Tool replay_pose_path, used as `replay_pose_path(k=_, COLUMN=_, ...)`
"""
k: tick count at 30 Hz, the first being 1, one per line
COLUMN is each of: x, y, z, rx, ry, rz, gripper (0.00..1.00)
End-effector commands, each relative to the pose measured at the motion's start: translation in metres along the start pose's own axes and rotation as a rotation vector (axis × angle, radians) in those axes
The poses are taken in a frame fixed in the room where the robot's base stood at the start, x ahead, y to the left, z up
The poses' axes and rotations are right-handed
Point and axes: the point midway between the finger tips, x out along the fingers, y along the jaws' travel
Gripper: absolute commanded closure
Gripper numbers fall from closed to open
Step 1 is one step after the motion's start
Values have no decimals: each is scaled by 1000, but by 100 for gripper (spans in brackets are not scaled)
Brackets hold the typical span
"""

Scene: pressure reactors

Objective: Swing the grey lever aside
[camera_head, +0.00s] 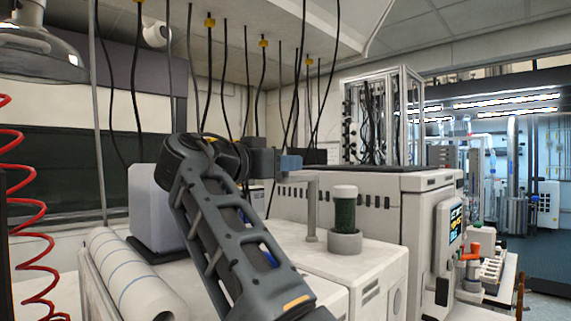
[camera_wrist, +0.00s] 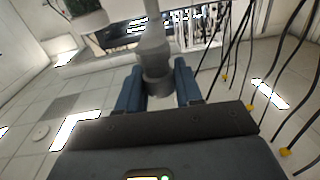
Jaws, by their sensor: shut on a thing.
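The grey lever (camera_head: 312,215) shows in the head view as a slim upright post on the white machine top, its upper end beside my fingers. My gripper (camera_head: 290,163) reaches it from the left, at about the height of its top. In the wrist view, my gripper's two blue fingers (camera_wrist: 158,88) sit on either side of the lever's round grey end (camera_wrist: 157,76), and they are shut on it. The exact contact faces are hidden by the fingers. A green-filled vessel with a white cap (camera_head: 344,213) stands just right of the post in a grey collar.
A large white cabinet (camera_head: 385,200) stands behind and right of the lever. A pale container (camera_head: 155,208) and a white roll (camera_head: 128,275) are left of my arm. Black cables (camera_head: 209,80) hang from above. A red coiled hose (camera_head: 30,205) hangs far left.

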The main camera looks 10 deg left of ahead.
Motion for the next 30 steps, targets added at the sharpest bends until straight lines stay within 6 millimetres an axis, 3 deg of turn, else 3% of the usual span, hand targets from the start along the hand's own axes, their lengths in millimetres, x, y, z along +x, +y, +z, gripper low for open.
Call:
replay_pose_path(k=3, x=2, y=2, z=-1, rx=1, ry=1, rz=3, gripper=100)
replay_pose_path(k=4, x=2, y=2, z=-1, rx=1, ry=1, rz=3, gripper=64)
replay_pose_path(k=10, x=2, y=1, z=-1, rx=1, ry=0, rz=2, gripper=45)
replay_pose_path(k=20, x=1, y=1, z=-4, rx=1, ry=0, rz=1, gripper=45)
replay_pose_path(k=28, x=2, y=1, z=-42, rx=5, ry=0, rz=2, gripper=45)
replay_pose_path(k=30, x=6, y=14, z=-46, rx=6, ry=0, rz=3, gripper=45)
